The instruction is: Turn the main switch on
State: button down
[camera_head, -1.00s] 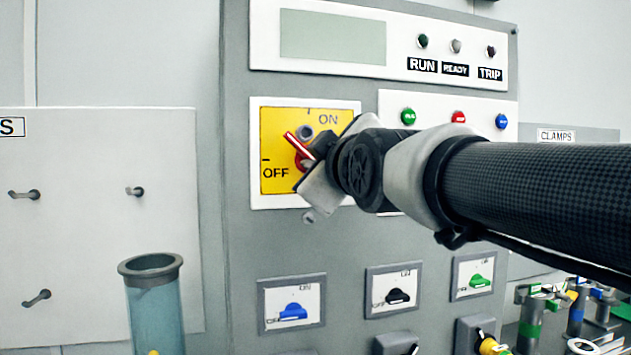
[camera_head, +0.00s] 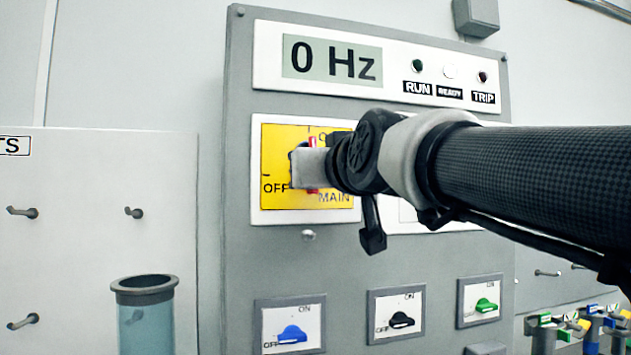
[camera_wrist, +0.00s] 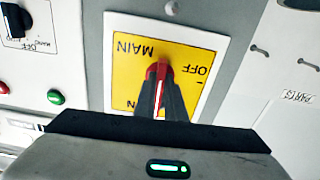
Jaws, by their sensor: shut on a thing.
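The main switch is a red rotary handle (camera_head: 312,148) on a yellow plate (camera_head: 335,200) marked ON, OFF and MAIN. In the head view the handle stands upright, mostly hidden by my gripper (camera_head: 310,168). The wrist view shows the red handle (camera_wrist: 157,70) upside down, its white line running toward the ON side, away from the OFF mark. My gripper (camera_wrist: 164,100) is shut on the handle. The display (camera_head: 331,62) reads 0 Hz and the READY lamp (camera_head: 450,71) is bright white.
Blue (camera_head: 292,335), black (camera_head: 401,320) and green (camera_head: 486,305) switches sit below on the grey cabinet. A blue-tinted cylinder (camera_head: 145,325) stands at lower left before a white pegboard (camera_head: 85,250). Several coloured clamps are at lower right.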

jog(key=shift+m, duration=0.3)
dwell(0.4)
jog(key=c, duration=2.1)
grip_release()
jog(key=b+v, duration=0.1)
jog(key=v, duration=1.6)
jog(key=shift+s, duration=0.25)
jog(key=shift+r, duration=0.1)
